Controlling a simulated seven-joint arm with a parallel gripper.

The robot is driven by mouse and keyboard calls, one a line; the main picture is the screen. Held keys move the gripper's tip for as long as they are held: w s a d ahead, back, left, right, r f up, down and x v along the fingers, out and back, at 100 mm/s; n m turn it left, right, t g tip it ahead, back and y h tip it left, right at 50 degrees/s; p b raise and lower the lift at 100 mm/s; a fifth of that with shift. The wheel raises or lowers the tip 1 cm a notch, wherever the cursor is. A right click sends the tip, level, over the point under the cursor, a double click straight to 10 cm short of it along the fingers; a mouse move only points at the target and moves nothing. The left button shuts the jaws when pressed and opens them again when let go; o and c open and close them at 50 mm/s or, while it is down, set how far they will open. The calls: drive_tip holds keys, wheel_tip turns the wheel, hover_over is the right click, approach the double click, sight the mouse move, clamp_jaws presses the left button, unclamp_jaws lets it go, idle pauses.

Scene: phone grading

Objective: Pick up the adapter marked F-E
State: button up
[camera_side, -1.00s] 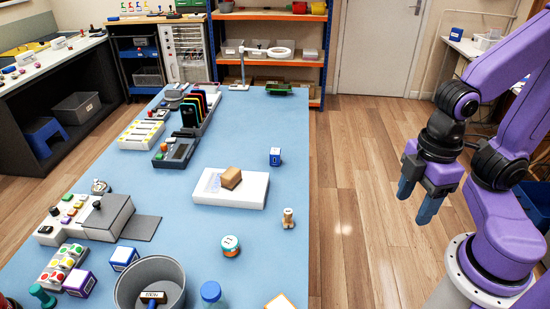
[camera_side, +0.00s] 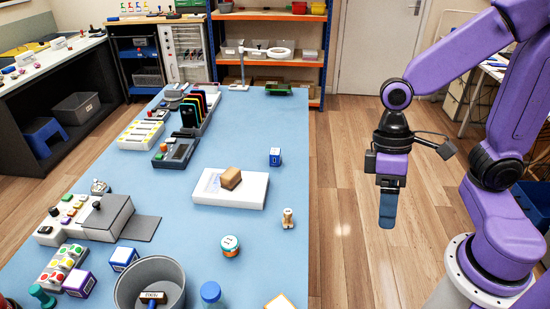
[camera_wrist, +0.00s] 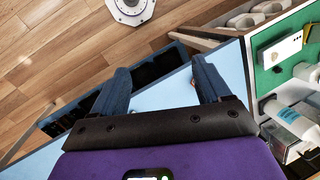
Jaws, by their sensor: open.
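My gripper (camera_side: 387,212) hangs over the wooden floor to the right of the blue table in the side view, pointing down. In the wrist view its two blue fingers (camera_wrist: 160,85) stand apart with nothing held between them. No marking F-E can be read in either view, so I cannot tell which thing is the adapter. A small blue and white block (camera_side: 275,157) stands on the table behind the white box. A small round teal-banded tub (camera_side: 230,246) and a small tan figure-like piece (camera_side: 288,218) stand nearer the front.
The blue table (camera_side: 240,125) has clear room around its middle. A white box (camera_side: 245,192) bears a brown block (camera_side: 231,178). A grey bin (camera_side: 126,285) and a blue-capped bottle (camera_side: 211,293) stand at the front. Phones in a rack (camera_side: 189,113) stand at the back left.

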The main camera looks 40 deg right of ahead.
drive_tip(key=w+a+f+m+g+y, duration=0.1)
drive_tip(key=w+m+y, duration=0.1)
drive_tip(key=w+m, duration=0.3)
drive_tip(key=w+a+f+m+y, duration=0.1)
drive_tip(key=w+a+m+y, duration=0.1)
drive_tip(key=w+m, duration=0.25)
drive_tip(key=m+t+y, duration=0.4)
drive_tip(key=m+t, duration=1)
drive_tip(key=m, duration=1)
approach(279, 151)
drive_tip(key=x, duration=0.6)
drive_tip(key=shift+w+a+r, duration=0.1)
drive_tip(key=shift+a+r, duration=0.05)
drive_tip(key=shift+a, duration=0.5)
drive_tip(key=shift+d+f+x, duration=0.15)
drive_tip(key=shift+x, duration=1.15)
drive_tip(key=shift+d+f+x, duration=0.1)
drive_tip(key=shift+f+x, duration=0.05)
drive_tip(key=shift+x, duration=1.1)
drive_tip(key=shift+w, duration=0.1)
drive_tip(key=c, duration=1)
